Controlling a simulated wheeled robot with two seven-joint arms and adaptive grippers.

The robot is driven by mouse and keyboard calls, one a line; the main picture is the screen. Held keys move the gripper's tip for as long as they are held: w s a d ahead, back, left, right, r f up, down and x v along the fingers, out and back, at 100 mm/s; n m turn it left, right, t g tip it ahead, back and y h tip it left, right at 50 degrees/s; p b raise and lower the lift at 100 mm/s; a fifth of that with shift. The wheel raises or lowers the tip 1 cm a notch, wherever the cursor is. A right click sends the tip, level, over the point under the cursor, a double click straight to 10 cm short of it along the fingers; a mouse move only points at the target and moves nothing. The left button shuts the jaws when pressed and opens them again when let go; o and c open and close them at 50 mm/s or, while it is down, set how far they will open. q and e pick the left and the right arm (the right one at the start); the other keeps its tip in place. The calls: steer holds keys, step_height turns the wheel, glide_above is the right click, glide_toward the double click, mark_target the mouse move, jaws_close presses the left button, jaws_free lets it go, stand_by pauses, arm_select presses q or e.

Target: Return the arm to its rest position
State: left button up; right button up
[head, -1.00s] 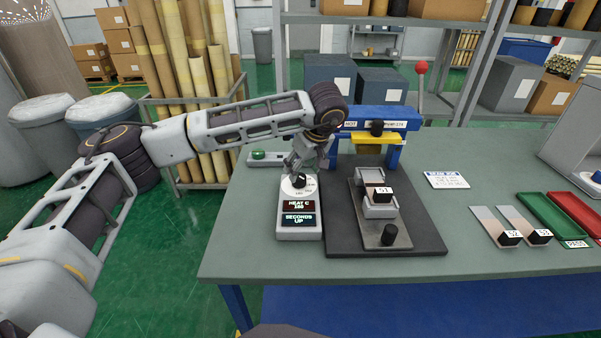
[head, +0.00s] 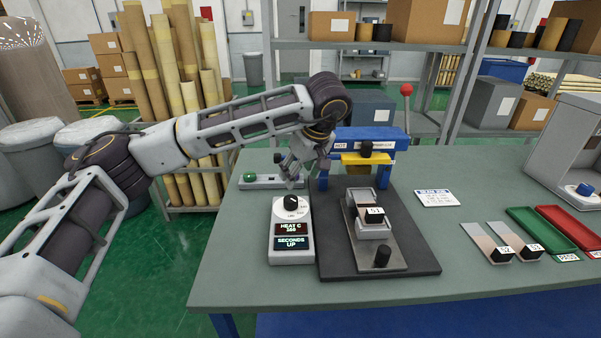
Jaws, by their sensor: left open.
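My left arm comes in from the left and reaches over the green-grey table (head: 400,276). My left gripper (head: 291,180) hangs open and empty above the table, just behind the dial of the white heat control box (head: 291,246). It appears apart from the dial. The box's display reads "HEAT C" and "SECONDS UP". A blue press (head: 372,136) with a red-knobbed lever stands to the right of the gripper. In front of it, a metal sliding fixture (head: 380,251) on a dark mat holds a black-ended piece (head: 375,213) labelled S1. My right gripper is not in view.
A box with a green button (head: 250,177) lies left of the gripper. Two labelled strips (head: 497,240), a green tray (head: 541,228) and a red tray (head: 570,222) lie at the right. Tall rolls (head: 205,80) stand behind my arm. Shelving stands behind the table.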

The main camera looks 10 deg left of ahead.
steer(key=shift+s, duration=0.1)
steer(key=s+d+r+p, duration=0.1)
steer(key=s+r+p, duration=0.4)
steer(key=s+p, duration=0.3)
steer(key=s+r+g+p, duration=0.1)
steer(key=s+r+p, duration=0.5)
steer(key=p, duration=0.7)
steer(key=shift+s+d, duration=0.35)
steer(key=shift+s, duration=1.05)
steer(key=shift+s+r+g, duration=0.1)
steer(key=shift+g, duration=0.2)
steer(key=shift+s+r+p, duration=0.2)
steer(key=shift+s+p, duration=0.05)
steer(key=shift+p, duration=0.3)
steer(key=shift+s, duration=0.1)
